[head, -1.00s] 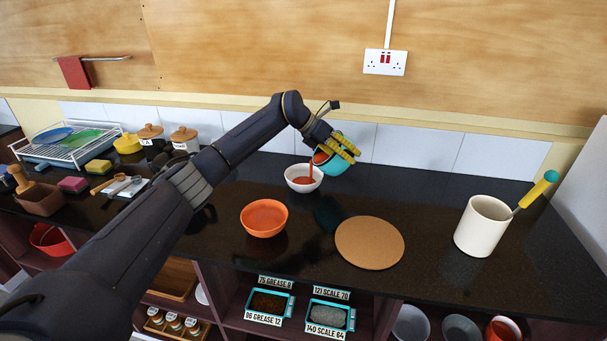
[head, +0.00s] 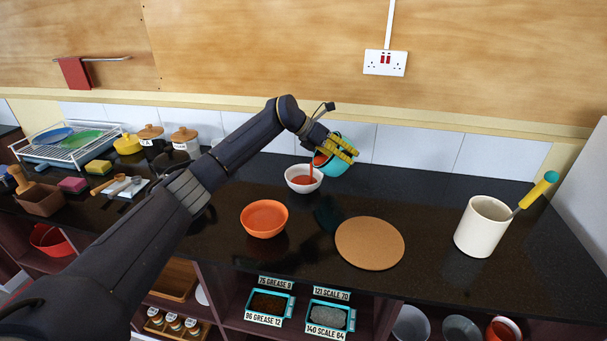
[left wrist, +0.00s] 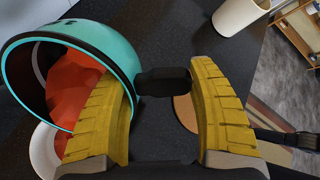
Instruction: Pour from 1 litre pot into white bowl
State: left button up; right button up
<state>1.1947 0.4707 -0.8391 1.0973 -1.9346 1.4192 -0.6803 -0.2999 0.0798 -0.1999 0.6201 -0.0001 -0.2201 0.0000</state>
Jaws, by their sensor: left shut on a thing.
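A turquoise pot (head: 337,167) is held tilted to the left by my left gripper (head: 343,147), with its mouth above the right side of the white bowl (head: 293,184). Red-orange contents run from the pot's lip down into the bowl, and red-orange shows inside the bowl. In the left wrist view the yellow fingers (left wrist: 165,110) are closed around the pot's wall and dark handle, and the pot (left wrist: 95,38) still has red-orange contents (left wrist: 75,85) inside. A strip of the white bowl (left wrist: 43,152) shows below it. My right gripper is out of view.
An orange bowl (head: 264,232) stands in front of the white bowl. A round cork mat (head: 352,250) lies to its right. A cream utensil pot (head: 481,233) stands far right. A dish rack (head: 62,150), lidded jars and sponges fill the counter's left side.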

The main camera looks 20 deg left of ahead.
pick_arm(q)
jog(key=shift+s+a+r+h, duration=0.1)
jog(key=shift+a+r+h, duration=0.1)
jog(key=shift+a+h, duration=0.2)
dwell(1.0)
